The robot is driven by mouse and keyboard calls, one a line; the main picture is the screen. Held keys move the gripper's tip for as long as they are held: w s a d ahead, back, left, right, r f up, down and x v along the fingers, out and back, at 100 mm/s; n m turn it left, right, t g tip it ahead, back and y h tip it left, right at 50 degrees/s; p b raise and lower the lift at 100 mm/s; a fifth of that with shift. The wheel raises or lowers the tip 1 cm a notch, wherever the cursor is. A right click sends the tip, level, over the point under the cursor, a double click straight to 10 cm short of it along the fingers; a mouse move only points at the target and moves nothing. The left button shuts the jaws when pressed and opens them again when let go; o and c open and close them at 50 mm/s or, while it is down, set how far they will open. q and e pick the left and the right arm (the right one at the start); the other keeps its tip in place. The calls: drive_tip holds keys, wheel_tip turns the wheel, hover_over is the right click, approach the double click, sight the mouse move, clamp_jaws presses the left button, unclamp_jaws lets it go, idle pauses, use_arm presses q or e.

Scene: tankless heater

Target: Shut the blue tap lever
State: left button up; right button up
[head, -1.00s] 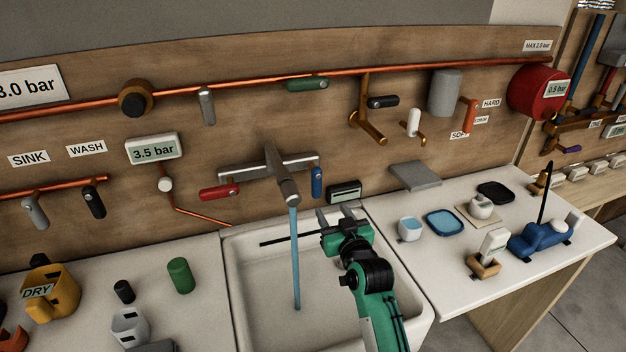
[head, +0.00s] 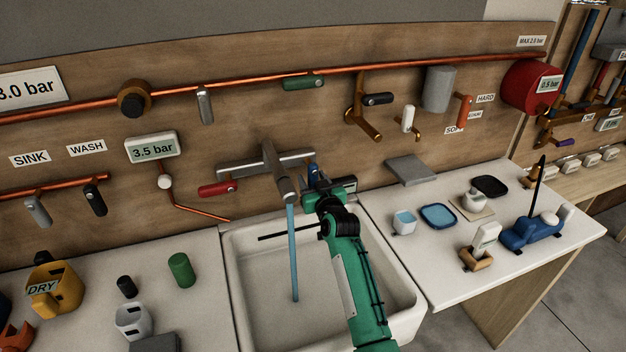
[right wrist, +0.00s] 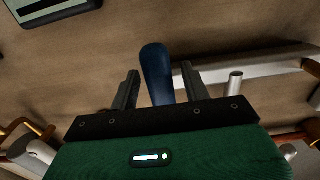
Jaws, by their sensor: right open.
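The blue tap lever (head: 312,171) hangs at the right end of the grey tap (head: 268,168) on the wooden wall. In the right wrist view the blue lever (right wrist: 156,72) stands between the two fingers of my right gripper (right wrist: 159,84), with a gap on each side. In the head view my right gripper (head: 321,181) is open in front of the lever and hides its lower part. A blue water stream (head: 294,250) runs from the spout into the sink. My left gripper is out of view.
The white sink (head: 240,290) lies below my right arm. The red lever (head: 218,188) is at the tap's left end. A light blue cup (head: 403,222) and blue dish (head: 438,216) stand on the right counter.

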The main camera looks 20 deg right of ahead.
clamp_jaws()
drive_tip(key=shift+d+n, duration=0.1)
drive_tip(key=shift+n, duration=0.2)
drive_tip(key=shift+d+r+n+p, duration=0.6)
drive_tip(key=shift+n+p, duration=0.25)
drive_tip(key=shift+n, duration=2.05)
drive_tip(key=shift+d+r+n+p, duration=0.55)
drive_tip(key=shift+n+p, duration=0.35)
drive_tip(key=shift+n, duration=2)
drive_tip(key=shift+d+r+n+p, duration=0.6)
drive_tip(key=shift+n+p, duration=0.25)
drive_tip(key=shift+n, duration=2.05)
